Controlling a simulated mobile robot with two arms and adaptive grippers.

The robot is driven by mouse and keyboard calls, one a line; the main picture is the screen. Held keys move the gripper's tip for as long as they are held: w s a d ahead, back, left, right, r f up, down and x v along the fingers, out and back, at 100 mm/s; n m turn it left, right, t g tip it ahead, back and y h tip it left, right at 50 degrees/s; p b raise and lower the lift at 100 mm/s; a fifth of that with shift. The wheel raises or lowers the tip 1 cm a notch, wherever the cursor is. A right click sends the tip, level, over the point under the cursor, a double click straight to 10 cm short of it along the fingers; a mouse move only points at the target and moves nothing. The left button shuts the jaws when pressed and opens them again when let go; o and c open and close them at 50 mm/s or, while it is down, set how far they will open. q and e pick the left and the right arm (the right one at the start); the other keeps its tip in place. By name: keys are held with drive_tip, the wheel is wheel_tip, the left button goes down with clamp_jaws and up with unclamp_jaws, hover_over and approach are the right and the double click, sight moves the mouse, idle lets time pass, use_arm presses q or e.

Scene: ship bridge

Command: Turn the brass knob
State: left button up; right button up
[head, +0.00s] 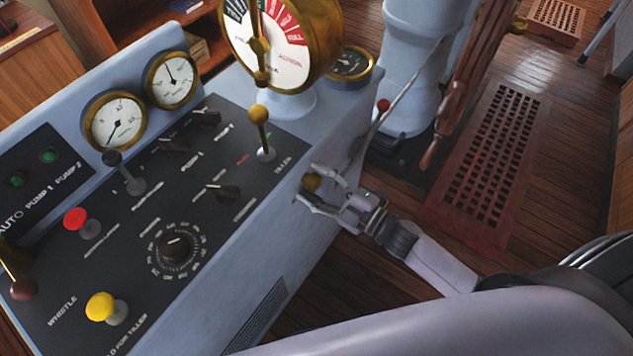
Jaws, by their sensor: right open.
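A small round brass knob (311,182) shows on the right side wall of the blue-grey console (300,235), near its top edge. My right gripper (309,184) reaches in from the right and is open, with one finger above the knob and one below it. The knob sits between the fingertips. I cannot tell whether the fingers touch it. My left gripper is not in view.
A lever with a brass ball (259,114) stands on the console top near the gripper. The brass telegraph dial (283,45) rises behind it. A wooden wheel (470,85) and floor grating (490,160) lie further right.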

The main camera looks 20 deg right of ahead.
drive_tip(key=v, duration=1.2)
drive_tip(key=s+d+f+m+g+h, duration=0.1)
drive_tip(key=s+d+f+m+h, duration=0.15)
drive_tip(key=f, duration=0.65)
drive_tip(key=s+d+f+m+g+h, duration=0.1)
drive_tip(key=d+f+m+g+h, duration=0.2)
drive_tip(key=f, duration=0.6)
drive_tip(key=s+d+f+m+h, duration=0.25)
drive_tip(key=f+m+h, duration=0.2)
drive_tip(key=f, duration=0.55)
drive_tip(key=s+a+f+m+g, duration=0.1)
drive_tip(key=s+f+m+g, duration=0.1)
drive_tip(key=s+f, duration=0.3)
drive_tip(key=s+a+f+m+g, duration=0.2)
drive_tip(key=s+f+g, duration=0.2)
drive_tip(key=s, duration=0.6)
drive_tip(key=s+a+f+m+g+h, duration=0.1)
drive_tip(key=s+f+m+g, duration=0.1)
drive_tip(key=s+f, duration=0.5)
drive_tip(key=shift+s+a+f+g, duration=0.3)
drive_tip(key=shift+f+g, duration=0.1)
drive_tip(key=shift+g, duration=0.4)
drive_tip(key=shift+d+r, duration=0.1)
